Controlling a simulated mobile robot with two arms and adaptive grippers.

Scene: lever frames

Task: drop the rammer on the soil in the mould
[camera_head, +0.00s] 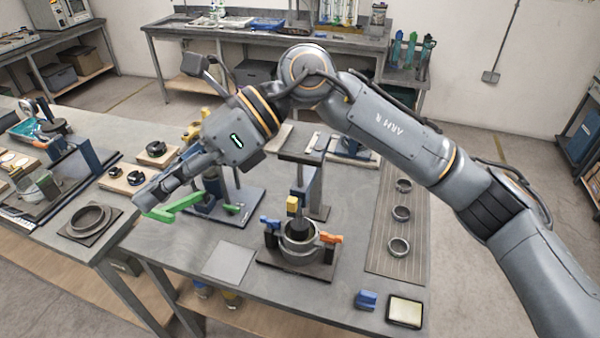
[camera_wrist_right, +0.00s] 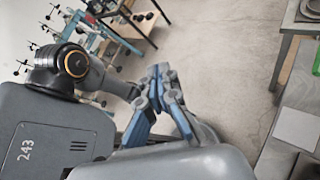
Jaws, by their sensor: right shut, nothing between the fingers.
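The mould (camera_head: 301,234) is a round metal ring on a dark base plate near the front of the table, with soil not clearly visible inside. The rammer (camera_head: 294,204) stands upright above the mould, a dark shaft with a yellow block; its lower end is hidden by the mould's rim. A blue piece and an orange piece flank the mould. My right gripper (camera_head: 146,200) is shut and empty to the left, in front of the green lever (camera_head: 174,207); whether they touch is unclear. Its blue fingers (camera_wrist_right: 161,76) show closed in the wrist view. My left gripper is out of view.
A grey plate (camera_head: 229,263) lies left of the mould. Several rings lie on a ribbed mat (camera_head: 384,250) at right. A blue block (camera_head: 366,299) and a framed pad (camera_head: 405,311) lie at the front right. The wrist view shows open floor (camera_wrist_right: 230,60).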

